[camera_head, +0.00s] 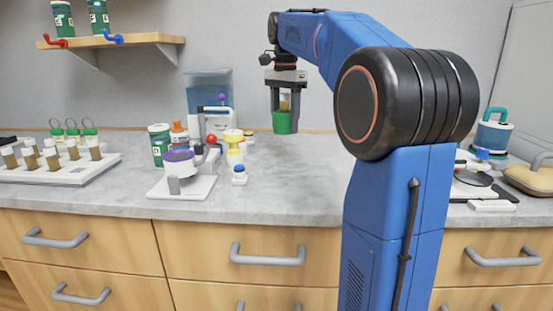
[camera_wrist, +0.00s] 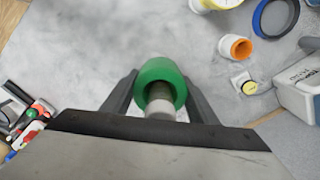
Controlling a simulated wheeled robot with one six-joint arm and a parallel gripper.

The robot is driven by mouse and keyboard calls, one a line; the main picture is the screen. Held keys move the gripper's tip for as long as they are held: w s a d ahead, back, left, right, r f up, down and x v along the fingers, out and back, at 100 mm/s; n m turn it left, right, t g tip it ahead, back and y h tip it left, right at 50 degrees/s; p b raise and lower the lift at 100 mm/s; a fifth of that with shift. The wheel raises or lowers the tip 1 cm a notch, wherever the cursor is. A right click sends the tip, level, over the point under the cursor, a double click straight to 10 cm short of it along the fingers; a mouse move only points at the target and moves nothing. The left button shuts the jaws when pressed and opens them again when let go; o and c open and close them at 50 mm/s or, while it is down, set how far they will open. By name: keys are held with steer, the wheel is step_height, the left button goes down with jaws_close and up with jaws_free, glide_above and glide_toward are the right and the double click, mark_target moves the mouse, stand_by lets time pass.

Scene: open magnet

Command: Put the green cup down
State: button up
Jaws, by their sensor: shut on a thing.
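The green cup (camera_head: 283,122) is held in my gripper (camera_head: 285,98), above the grey countertop (camera_head: 290,180) in the head view. My gripper points down and is shut on the cup, with one finger on each side. In the wrist view the green cup (camera_wrist: 162,72) shows its round rim between the two fingers. Something brownish with a pale end shows inside or in front of the cup; I cannot tell exactly what it is.
A rack of vials (camera_head: 60,165) is far left. A teal-handled container (camera_head: 493,130) is right.

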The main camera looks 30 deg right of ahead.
steer(key=shift+f, duration=4.95)
steer(key=o, duration=1.2)
steer(key=shift+f, duration=0.1)
steer(key=shift+o, duration=0.4)
step_height(320, 180, up, 12)
steer(key=shift+h, duration=0.8)
steer(key=r, duration=0.2)
steer(key=a+r, duration=0.1)
steer(key=r, duration=0.1)
steer(key=a+r, duration=0.1)
steer(key=r, duration=0.2)
steer(key=shift+s+a, duration=0.25)
steer(key=shift+s, duration=0.1)
glide_above(284, 162)
step_height(284, 162, down, 17)
steer(key=shift+s+r, duration=0.1)
